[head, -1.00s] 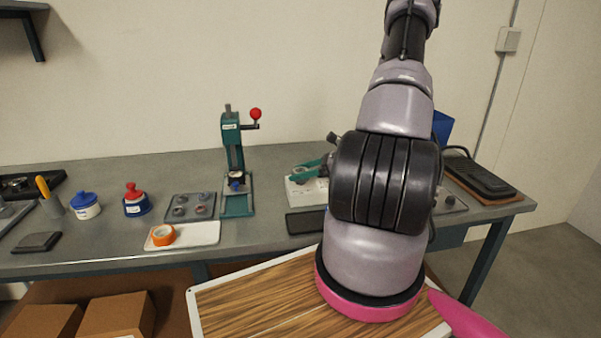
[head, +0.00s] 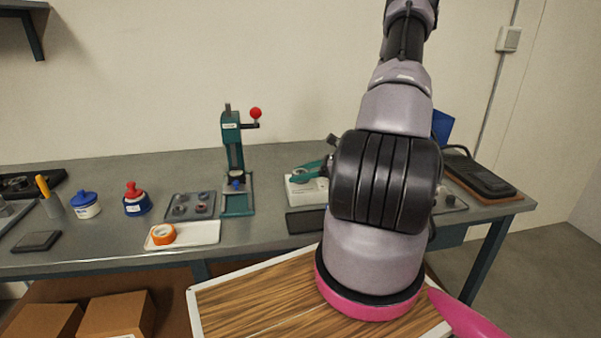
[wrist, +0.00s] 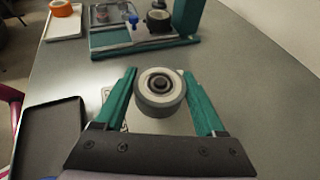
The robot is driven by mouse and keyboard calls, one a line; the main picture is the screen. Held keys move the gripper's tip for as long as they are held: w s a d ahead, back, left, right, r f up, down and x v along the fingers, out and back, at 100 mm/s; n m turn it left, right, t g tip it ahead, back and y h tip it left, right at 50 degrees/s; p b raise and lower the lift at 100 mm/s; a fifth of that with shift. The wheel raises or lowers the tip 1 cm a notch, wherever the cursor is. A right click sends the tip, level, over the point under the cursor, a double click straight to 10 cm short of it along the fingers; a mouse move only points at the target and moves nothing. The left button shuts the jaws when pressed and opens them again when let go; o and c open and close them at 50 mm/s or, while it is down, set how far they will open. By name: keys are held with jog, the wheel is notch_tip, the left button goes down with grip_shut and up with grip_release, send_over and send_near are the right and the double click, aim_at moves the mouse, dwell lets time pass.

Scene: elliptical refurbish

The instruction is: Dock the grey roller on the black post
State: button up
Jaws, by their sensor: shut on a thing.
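The grey roller (wrist: 147,103) is held between the two teal fingers of my gripper (wrist: 160,88) in the wrist view. It is seen from above, with a pale ring and a dark round centre. In the head view, my gripper's teal fingers (head: 308,173) show left of my wrist, over a white block (head: 298,196). Part of this pale block shows under the roller in the wrist view. I cannot tell whether the dark centre is the roller's own hub or the black post. No separate black post is clearly visible there, and contact below is hidden.
A green press (head: 231,160) with a red-knobbed lever stands to the left. A black tray (head: 304,221) lies in front of the white block. A white tray (head: 200,235) holds orange tape (head: 163,235). A dark parts tray (head: 190,206) and two bottles sit farther left.

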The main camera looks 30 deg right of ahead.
jog(key=shift+f, duration=0.15)
jog(key=o, duration=1.2)
jog(key=shift+v, duration=5.55)
jog(key=shift+a, duration=0.1)
